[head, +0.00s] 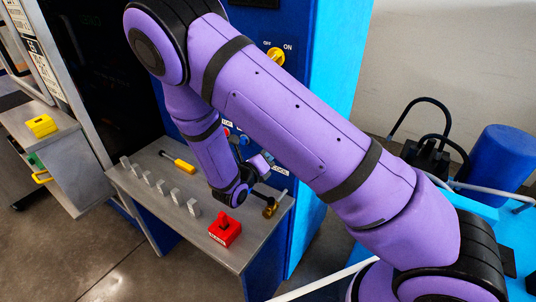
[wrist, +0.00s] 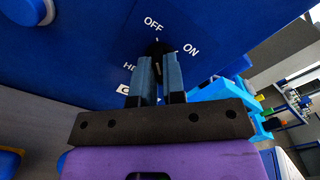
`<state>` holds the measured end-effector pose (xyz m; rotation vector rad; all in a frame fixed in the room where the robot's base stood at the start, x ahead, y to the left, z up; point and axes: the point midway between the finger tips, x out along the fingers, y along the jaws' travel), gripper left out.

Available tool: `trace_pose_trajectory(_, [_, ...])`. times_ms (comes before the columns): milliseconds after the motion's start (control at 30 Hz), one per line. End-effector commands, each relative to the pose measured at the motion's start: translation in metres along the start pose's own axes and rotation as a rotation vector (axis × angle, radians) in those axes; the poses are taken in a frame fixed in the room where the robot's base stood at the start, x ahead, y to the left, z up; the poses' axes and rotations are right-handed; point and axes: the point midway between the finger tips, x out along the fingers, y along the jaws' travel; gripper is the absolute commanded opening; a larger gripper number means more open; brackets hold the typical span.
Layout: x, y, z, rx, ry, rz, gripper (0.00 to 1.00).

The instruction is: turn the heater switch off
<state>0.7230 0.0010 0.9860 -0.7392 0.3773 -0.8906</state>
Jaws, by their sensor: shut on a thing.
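In the wrist view, a black knob (wrist: 158,47) sits on the blue panel, with OFF printed above it and ON to its upper right. The label at its lower left is mostly hidden and only begins with H. My gripper (wrist: 160,57) is shut on this knob, one finger on each side. The knob's narrow top appears to point towards OFF, but the fingers hide most of it. In the head view, my gripper (head: 258,165) is at the panel's lower part, and my arm covers much of the panel and the knob.
A yellow rotary switch (head: 275,55) marked OFF and ON is higher on the panel. The grey shelf (head: 150,190) below bears a yellow-handled tool (head: 180,162), several small grey blocks (head: 160,187), a red block (head: 224,231) and a brass piece (head: 270,207) close to my wrist.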

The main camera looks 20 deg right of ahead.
Motion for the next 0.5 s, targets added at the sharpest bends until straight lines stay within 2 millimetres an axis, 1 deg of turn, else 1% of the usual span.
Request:
trace_pose_trajectory(233, [-0.0008, 0.0006, -0.0002, -0.001, 0.000, 0.002, 0.00])
trace_pose_trajectory(267, [-0.0008, 0.0006, -0.0002, -0.001, 0.000, 0.002, 0.15])
trace_pose_trajectory(300, [-0.0008, 0.0006, -0.0002, -0.001, 0.000, 0.002, 0.24])
trace_pose_trajectory(367, [-0.0007, 0.0005, -0.0001, -0.001, 0.000, 0.002, 0.36])
trace_pose_trajectory(500, [-0.0004, 0.0003, -0.0001, 0.000, 0.000, 0.001, 0.36])
